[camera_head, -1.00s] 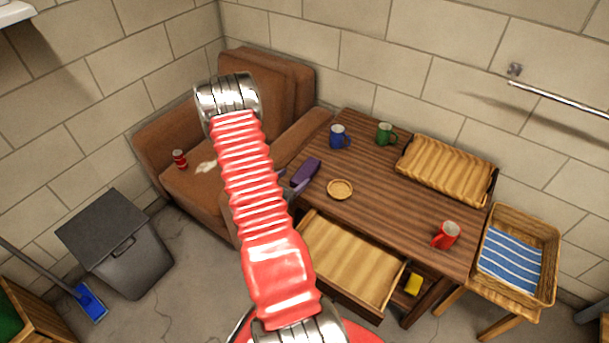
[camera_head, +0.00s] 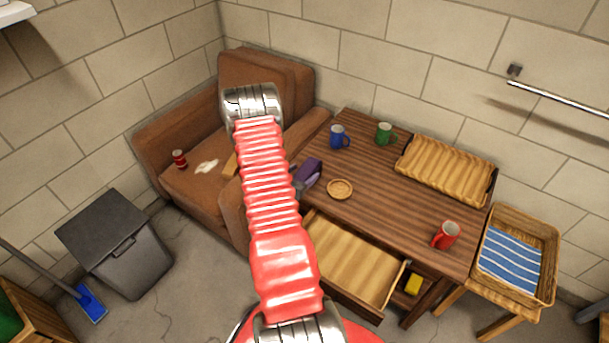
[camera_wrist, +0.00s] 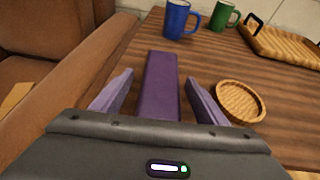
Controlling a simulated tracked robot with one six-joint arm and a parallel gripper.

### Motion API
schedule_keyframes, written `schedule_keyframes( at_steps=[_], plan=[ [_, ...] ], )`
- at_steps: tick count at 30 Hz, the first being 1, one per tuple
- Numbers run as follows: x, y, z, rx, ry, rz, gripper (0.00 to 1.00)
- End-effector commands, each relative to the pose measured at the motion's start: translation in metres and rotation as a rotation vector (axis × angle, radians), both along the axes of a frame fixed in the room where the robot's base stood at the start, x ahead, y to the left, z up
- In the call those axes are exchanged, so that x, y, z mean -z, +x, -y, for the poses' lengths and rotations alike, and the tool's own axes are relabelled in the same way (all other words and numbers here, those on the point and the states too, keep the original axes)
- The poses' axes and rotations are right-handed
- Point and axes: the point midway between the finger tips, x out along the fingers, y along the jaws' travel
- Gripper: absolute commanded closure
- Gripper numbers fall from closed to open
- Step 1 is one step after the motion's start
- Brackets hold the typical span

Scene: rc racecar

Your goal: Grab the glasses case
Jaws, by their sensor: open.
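The purple glasses case (camera_head: 309,169) lies on the left end of the wooden table (camera_head: 370,210), near its edge by the armchair. In the wrist view the case (camera_wrist: 161,88) runs lengthwise away from me, straight ahead. My gripper (camera_wrist: 157,92) is open, with one finger to the left of the case and one to the right. The near end of the case reaches toward the gripper body. I cannot tell whether the fingers touch it. In the head view my arm partly hides the gripper (camera_head: 299,184), which is at the case's near end.
A small round wicker bowl (camera_head: 340,189) sits just right of the case. A blue mug (camera_head: 338,137) and a green mug (camera_head: 385,133) stand behind. A wicker tray (camera_head: 447,170) and red mug (camera_head: 446,235) are farther right. An open drawer (camera_head: 350,262) juts out in front.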

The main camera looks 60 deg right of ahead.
Motion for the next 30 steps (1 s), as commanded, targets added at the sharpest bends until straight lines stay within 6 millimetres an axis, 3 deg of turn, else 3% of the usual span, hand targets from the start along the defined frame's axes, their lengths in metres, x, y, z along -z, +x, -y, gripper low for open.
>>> schedule_keyframes(
  at_steps=[6, 23, 30],
  plan=[
    [0.009, -0.002, 0.02, 0.0, 0.001, 0.001, 0.33],
    [0.009, -0.001, 0.021, 0.0, 0.001, 0.0, 0.33],
    [0.009, -0.001, 0.021, -0.001, 0.001, 0.0, 0.5]
  ],
)
